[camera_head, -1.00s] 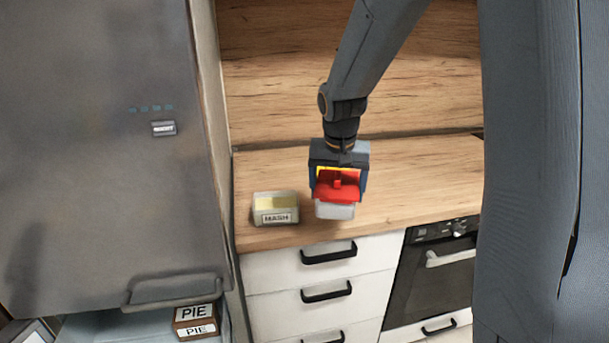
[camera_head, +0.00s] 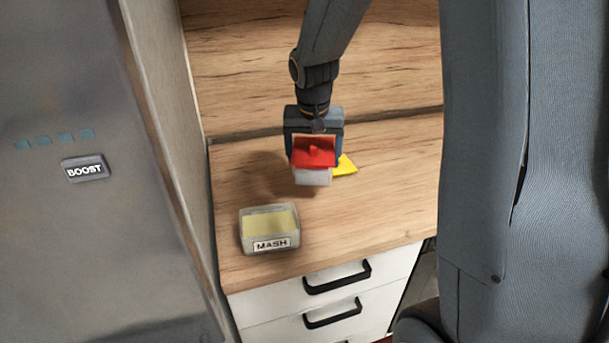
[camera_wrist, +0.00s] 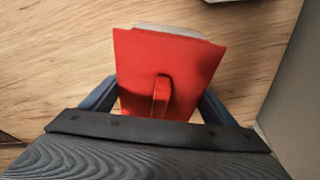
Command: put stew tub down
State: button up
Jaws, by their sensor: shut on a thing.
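The tub with a red lid (camera_head: 314,153) and a pale, see-through body is in my gripper (camera_head: 315,160), over the wooden worktop (camera_head: 390,190). No label shows on it, so I cannot read that it is stew. In the wrist view the red lid (camera_wrist: 168,65) with its raised handle sits between the two fingers of my gripper (camera_wrist: 160,100), which is shut on the tub. A shadow lies on the wood left of the tub. I cannot tell whether its base touches the wood.
A clear tub labelled MASH (camera_head: 269,230) stands at the front left of the worktop. A flat yellow thing (camera_head: 345,167) lies just right of the held tub. A tall grey appliance (camera_head: 80,240) bounds the left side. The worktop's right part is clear.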

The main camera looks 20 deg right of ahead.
jog(key=shift+s+a+f+p, duration=0.1)
jog(key=shift+f+p, duration=0.65)
jog(key=shift+f, duration=3.4)
jog(key=shift+f, duration=0.15)
jog(key=o, duration=1.5)
